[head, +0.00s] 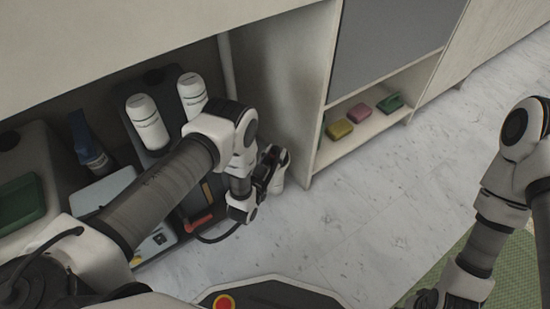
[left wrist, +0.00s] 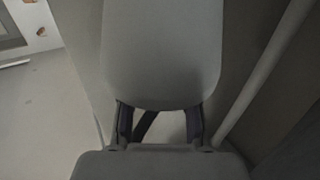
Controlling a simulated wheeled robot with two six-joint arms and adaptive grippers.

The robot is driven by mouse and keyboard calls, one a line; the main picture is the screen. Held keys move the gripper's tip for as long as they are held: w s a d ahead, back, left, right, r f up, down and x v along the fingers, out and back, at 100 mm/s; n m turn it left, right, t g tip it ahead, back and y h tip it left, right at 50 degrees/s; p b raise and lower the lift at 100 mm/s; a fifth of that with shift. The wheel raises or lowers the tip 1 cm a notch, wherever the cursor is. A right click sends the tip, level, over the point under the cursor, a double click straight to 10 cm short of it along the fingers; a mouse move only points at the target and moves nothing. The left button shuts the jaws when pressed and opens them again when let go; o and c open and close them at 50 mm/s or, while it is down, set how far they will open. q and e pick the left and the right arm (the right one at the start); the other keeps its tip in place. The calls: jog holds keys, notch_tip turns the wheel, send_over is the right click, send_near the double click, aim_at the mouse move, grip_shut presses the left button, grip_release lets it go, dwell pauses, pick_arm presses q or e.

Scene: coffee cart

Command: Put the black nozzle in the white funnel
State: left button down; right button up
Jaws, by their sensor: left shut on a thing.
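My left gripper (head: 272,172) is in front of the open cabinet, near its right side panel. It is shut on a pale, rounded object (left wrist: 162,55), which fills the upper middle of the left wrist view between the two fingers. In the head view a small white cylindrical part (head: 279,178) shows beside the gripper and may be the same object. I cannot make out a black nozzle or a white funnel in either view. My right gripper (head: 428,299) is at the bottom edge, partly cut off, and its fingers are not clear.
Two white canisters (head: 147,122) (head: 192,94) stand in the cabinet with a blue spray bottle (head: 88,142), a green item (head: 20,200) and a light-blue box (head: 152,243). Yellow (head: 339,130), pink (head: 360,113) and green (head: 390,102) items lie on the right shelf. The marble floor (head: 360,215) is clear.

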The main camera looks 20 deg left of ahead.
pick_arm(q)
jog(key=shift+f, duration=0.1)
jog(key=c, duration=0.8)
grip_release()
jog(key=shift+r, duration=0.25)
jog(key=s+p, duration=0.2)
jog(key=s, duration=0.2)
jog(key=s+a+p, duration=0.1)
jog(key=s+p, duration=0.2)
jog(key=s, duration=0.1)
jog(key=s+p, duration=0.2)
jog(key=s, duration=0.2)
jog(key=shift+a, duration=0.3)
